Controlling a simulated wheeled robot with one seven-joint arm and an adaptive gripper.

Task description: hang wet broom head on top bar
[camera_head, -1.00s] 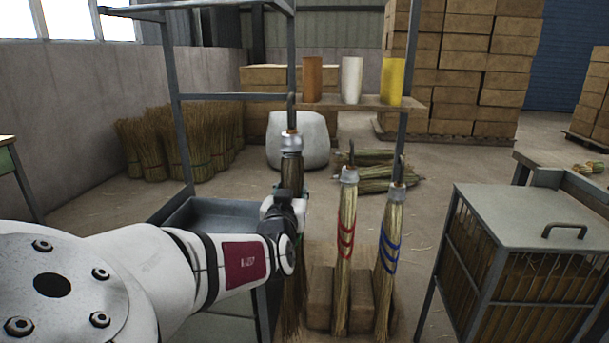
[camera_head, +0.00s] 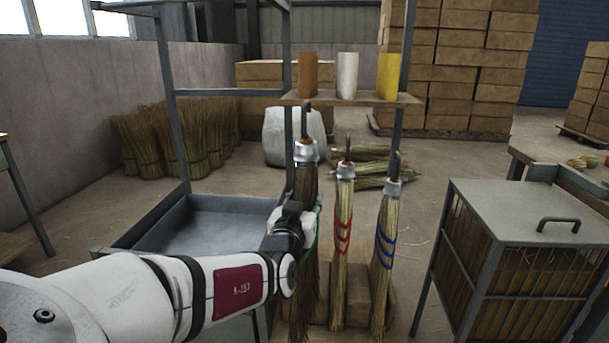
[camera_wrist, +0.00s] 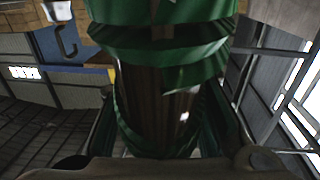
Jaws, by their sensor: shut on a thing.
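My gripper (camera_head: 302,222) is shut on a dark, wet-looking broom head (camera_head: 305,180) around its green-bound part. The broom head hangs about upright, with a metal collar and hook at its top. In the wrist view, the green binding (camera_wrist: 165,45) and dark bristles (camera_wrist: 160,115) fill the space between the fingers. A grey metal rack stands behind, with a top bar (camera_head: 150,4) at the upper picture edge and a lower crossbar (camera_head: 228,92). The held broom is in front of the rack's right post.
A broom head with red bands (camera_head: 343,235) and one with blue bands (camera_head: 386,240) stand close right of the held one. Above them is a wooden shelf (camera_head: 350,100) with three coloured cylinders. A grey tray (camera_head: 215,230) is left; a caged box (camera_head: 515,212) is right.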

